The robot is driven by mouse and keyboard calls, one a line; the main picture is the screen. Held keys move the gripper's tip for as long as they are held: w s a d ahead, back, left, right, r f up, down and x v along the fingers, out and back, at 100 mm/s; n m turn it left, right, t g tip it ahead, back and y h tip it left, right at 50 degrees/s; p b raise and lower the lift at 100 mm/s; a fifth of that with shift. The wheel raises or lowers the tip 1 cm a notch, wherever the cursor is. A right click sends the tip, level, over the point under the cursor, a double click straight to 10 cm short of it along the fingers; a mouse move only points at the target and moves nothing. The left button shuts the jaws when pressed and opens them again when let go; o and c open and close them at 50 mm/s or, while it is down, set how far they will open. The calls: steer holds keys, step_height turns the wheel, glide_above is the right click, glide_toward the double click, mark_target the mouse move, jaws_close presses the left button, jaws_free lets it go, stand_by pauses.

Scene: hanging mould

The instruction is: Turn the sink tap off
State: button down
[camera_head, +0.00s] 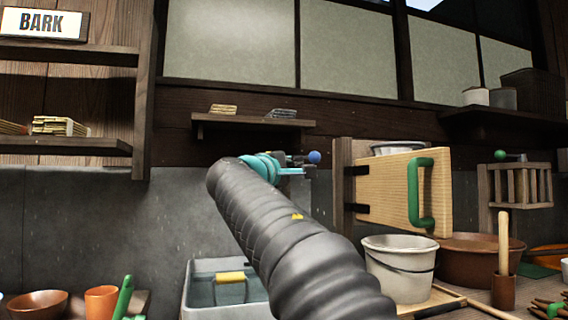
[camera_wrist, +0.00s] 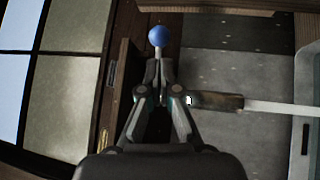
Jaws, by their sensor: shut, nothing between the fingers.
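The sink tap's lever ends in a blue ball (camera_head: 314,156); in the wrist view the ball (camera_wrist: 159,36) sits on a short pale stem just beyond my fingertips. My gripper (camera_wrist: 160,72) is shut and empty, close to the stem; I cannot tell if they touch. It also shows in the head view (camera_head: 297,168), beside the ball. The dark spout (camera_wrist: 217,101) lies right of my fingers in the wrist view. A pale straight stream (camera_wrist: 280,108) runs from it towards the grey sink basin (camera_head: 205,272). My arm hides much of the tap in the head view.
A small shelf (camera_head: 250,122) is on the wall above the tap. A wooden board door with a green handle (camera_head: 420,192) stands out to the right. A white bucket (camera_head: 400,265) and a brown basin (camera_head: 465,255) are below it.

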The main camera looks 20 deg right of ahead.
mark_target(312, 158)
steer(key=p+x, duration=0.1)
steer(key=x, duration=0.5)
steer(key=shift+w+d, duration=0.2)
steer(key=shift+d, duration=0.05)
